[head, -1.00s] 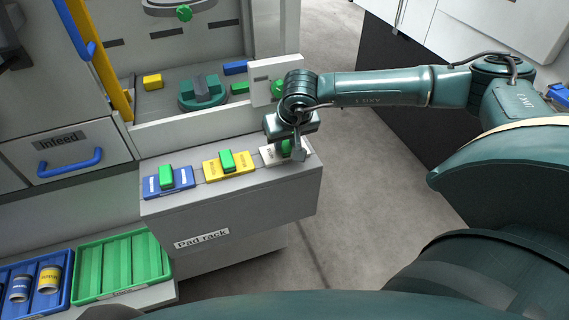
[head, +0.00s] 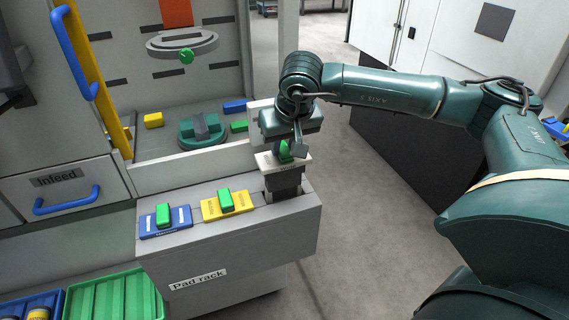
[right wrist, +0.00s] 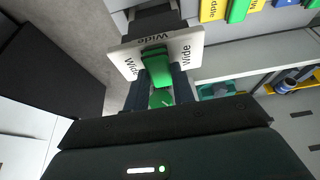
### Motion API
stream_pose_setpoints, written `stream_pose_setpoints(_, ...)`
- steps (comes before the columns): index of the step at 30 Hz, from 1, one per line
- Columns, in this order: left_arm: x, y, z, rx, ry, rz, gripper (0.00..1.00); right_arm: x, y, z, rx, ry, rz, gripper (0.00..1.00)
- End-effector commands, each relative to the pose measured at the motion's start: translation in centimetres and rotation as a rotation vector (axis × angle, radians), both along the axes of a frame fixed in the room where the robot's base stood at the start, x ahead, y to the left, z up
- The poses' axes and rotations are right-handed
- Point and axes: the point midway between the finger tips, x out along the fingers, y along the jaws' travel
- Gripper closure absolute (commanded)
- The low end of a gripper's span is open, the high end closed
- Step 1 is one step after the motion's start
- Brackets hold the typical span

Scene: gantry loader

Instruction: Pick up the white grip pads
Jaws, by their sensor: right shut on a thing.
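The white grip pads (head: 270,160) are a white plate marked "Wide" with a green handle on top and dark blocks below. They also show in the right wrist view (right wrist: 183,48). My right gripper (head: 287,146) is shut on the green handle and holds the pads above the right end of the pad rack (head: 230,260). The dark blocks hang down near the rack top; whether they are clear of it I cannot tell. The yellow grip pads (head: 240,204) and blue grip pads (head: 180,219) sit on the rack, each with a green handle. My left gripper is not in view.
Behind the rack is an open machine bay with a green round fixture (head: 200,130) and yellow, blue and green blocks. The infeed drawer (head: 75,188) is at left. A green tray (head: 115,295) lies lower left. Open floor lies right of the rack.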

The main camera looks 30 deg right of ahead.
Motion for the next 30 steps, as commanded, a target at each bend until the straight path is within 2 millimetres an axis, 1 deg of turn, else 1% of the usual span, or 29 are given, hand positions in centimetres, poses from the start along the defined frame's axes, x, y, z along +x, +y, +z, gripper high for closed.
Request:
stream_pose_setpoints(1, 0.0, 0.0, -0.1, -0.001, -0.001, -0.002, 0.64, 0.1, 0.0, 1.2, 0.0, -0.008, 0.002, 1.0)
stream_pose_setpoints(8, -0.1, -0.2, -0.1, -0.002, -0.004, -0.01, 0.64, 0.1, 0.1, 6.0, 0.001, -0.007, 0.002, 1.0)
stream_pose_setpoints(18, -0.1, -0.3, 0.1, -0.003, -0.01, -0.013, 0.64, 0.1, 0.1, 13.6, 0.002, -0.007, 0.002, 1.0)
stream_pose_setpoints(21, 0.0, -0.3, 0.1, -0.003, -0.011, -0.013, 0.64, 0.0, 0.1, 15.4, 0.002, -0.007, 0.002, 1.0)
stream_pose_setpoints(25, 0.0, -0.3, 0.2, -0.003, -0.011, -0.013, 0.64, 0.0, 0.1, 17.0, 0.001, -0.003, 0.002, 1.0)
stream_pose_setpoints(30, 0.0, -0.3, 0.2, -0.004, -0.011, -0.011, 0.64, 0.0, 0.0, 18.0, 0.001, -0.002, 0.002, 1.0)
